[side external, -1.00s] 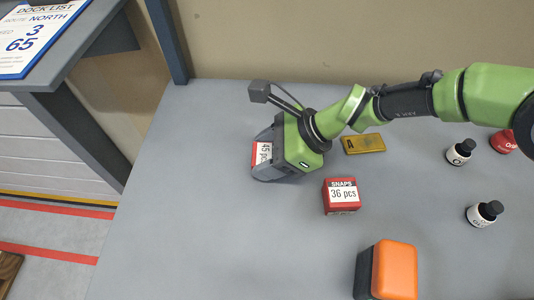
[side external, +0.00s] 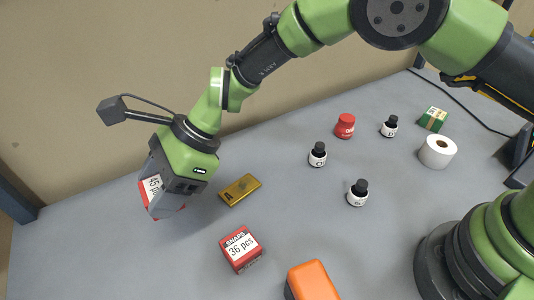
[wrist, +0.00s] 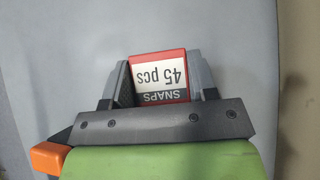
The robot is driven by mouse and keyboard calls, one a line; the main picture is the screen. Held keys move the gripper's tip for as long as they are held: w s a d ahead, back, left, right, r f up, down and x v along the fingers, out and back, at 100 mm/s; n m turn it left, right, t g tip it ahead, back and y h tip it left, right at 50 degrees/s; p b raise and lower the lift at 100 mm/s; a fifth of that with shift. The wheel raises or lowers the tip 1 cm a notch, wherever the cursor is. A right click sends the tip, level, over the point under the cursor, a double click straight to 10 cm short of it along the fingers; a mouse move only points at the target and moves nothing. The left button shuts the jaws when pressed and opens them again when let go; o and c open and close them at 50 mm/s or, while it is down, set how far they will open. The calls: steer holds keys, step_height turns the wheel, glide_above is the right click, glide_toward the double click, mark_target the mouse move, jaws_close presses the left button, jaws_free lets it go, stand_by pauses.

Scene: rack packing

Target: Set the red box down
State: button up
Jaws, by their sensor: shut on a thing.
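My gripper (side external: 165,192) is shut on a red box with a white label reading "45 pcs" (side external: 151,189). In the wrist view the red box (wrist: 160,76) sits between the two dark fingers, its SNAPS label upside down in the picture. In the side view the box is low over the left part of the grey table (side external: 90,240), and the fingers hide part of it. I cannot tell whether its underside touches the table. A second red SNAPS box, marked "36 pcs" (side external: 240,250), stands on the table, apart from my gripper.
A gold plate marked A (side external: 240,189) lies just right of my gripper. An orange-topped block (side external: 312,282) is at the front. Small bottles (side external: 358,192), a red container (side external: 345,126), a white roll (side external: 438,151) and a green box (side external: 433,119) stand farther right. The table's left part is bare.

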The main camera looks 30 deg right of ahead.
steer(key=w+d+f+m+t, duration=0.1)
steer(key=d, duration=1.3)
steer(key=w+d+f+m+t, duration=0.1)
steer(key=w+d, duration=0.1)
steer(key=d, duration=1.3)
steer(key=s+d+r+m+t, duration=0.1)
steer(key=s+d+r+m, duration=0.15)
steer(key=s+d, duration=1.3)
steer(key=shift+t+h, duration=0.3)
steer(key=shift+h, duration=0.1)
steer(key=f, duration=0.6)
steer(key=a+f, duration=0.1)
steer(key=f, duration=0.2)
steer(key=shift+s+f, duration=0.25)
steer(key=shift+f, duration=0.05)
steer(key=shift+f, duration=0.15)
steer(key=o, duration=1)
